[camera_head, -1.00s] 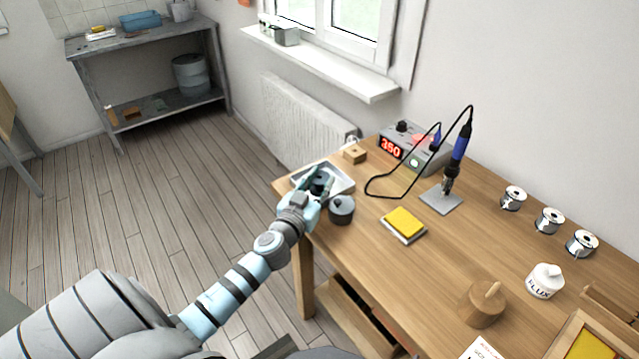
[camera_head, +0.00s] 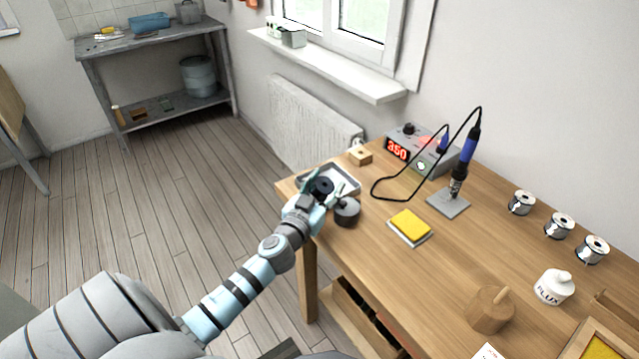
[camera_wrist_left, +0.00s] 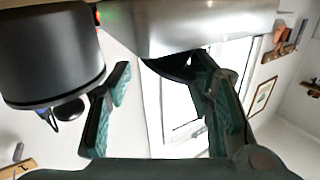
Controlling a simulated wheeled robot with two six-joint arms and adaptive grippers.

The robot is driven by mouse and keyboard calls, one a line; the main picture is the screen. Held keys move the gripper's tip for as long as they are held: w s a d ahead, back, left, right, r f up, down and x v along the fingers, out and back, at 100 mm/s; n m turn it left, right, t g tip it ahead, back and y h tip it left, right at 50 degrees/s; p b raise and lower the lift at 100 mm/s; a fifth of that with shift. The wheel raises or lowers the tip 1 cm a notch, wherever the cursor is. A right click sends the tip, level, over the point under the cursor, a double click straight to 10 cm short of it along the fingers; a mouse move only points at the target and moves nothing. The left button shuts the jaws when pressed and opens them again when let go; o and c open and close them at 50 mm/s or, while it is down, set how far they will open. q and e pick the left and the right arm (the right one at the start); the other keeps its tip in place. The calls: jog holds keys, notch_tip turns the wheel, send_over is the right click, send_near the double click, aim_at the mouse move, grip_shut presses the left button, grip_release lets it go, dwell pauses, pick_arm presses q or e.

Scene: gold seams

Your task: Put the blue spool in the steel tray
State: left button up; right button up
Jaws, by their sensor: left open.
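The steel tray (camera_head: 350,180) sits at the table's far left corner. The dark blue spool (camera_head: 322,187) is at the tray's left part, within its outline, between the fingers of my left gripper (camera_head: 324,192). The left gripper is open, with its fingers apart around the spool. In the left wrist view the open fingers (camera_wrist_left: 160,85) show beneath the tray's shiny wall (camera_wrist_left: 200,22). A dark piece that looks like the spool (camera_wrist_left: 172,66) shows there, partly hidden by the tray wall and a finger. My right gripper is not in view.
A dark grey round pot (camera_head: 347,211) stands close beside the gripper and tray; it looms at left in the wrist view (camera_wrist_left: 50,55). The table centre is fairly clear.

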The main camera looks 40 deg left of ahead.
pick_arm(q)
jog(key=shift+r+p, duration=0.45)
jog(key=shift+r, duration=0.1)
jog(key=shift+s+d, duration=0.1)
jog(key=shift+s, duration=0.2)
jog(key=b+v, duration=0.2)
jog(key=v, duration=0.9)
jog(key=shift+s+b, duration=0.25)
jog(key=shift+b, duration=0.05)
